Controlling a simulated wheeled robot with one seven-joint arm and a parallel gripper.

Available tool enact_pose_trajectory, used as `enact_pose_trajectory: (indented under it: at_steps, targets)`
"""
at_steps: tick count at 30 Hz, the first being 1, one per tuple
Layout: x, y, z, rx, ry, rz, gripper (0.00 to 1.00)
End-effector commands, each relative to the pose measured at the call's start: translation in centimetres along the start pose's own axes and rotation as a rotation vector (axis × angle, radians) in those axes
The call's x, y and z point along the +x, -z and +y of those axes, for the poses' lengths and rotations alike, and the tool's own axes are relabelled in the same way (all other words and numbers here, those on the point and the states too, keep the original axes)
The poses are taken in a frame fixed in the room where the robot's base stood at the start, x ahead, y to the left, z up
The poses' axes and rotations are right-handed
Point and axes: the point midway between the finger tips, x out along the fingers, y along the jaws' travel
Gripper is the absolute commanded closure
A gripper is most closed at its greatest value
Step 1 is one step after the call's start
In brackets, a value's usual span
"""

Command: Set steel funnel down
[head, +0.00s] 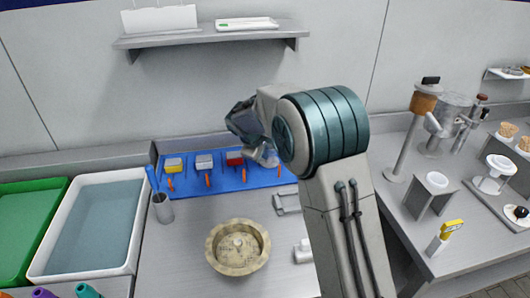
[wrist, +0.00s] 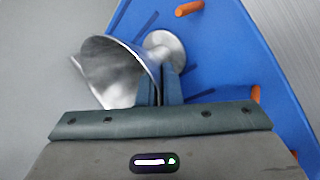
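The steel funnel (wrist: 112,72) is in the wrist view, its wide cone tilted and opening to the left of the fingers. My gripper (wrist: 160,82) has its two fingers close together at the funnel's right side, apparently shut on it; the exact contact is hidden. A round shiny metal disc (wrist: 165,48) shows just beyond the fingertips; I cannot tell whether it belongs to the funnel. In the head view my gripper (head: 245,122) is raised above the back of the bench, partly hidden by my arm, and the funnel is hard to make out.
A round beige basin (head: 223,261), a steel cup (head: 162,210) and a white water tray (head: 47,258) stand on the bench. A wall shelf (head: 210,35) is above. Bare bench shows left of the basin.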

Motion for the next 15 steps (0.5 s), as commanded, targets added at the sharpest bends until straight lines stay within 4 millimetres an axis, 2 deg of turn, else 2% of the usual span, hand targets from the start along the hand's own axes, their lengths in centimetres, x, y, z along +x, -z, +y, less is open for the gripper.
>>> enact_pose_trajectory:
  at_steps: [2,5,15]
  targets:
    - [0.26,0.01,-0.15,0.000,0.000,0.000,1.00]
    - [0.18,0.00,-0.11,0.000,0.000,0.000,0.74]
    - [-0.06,-0.01,0.04,0.000,0.000,0.000,0.74]
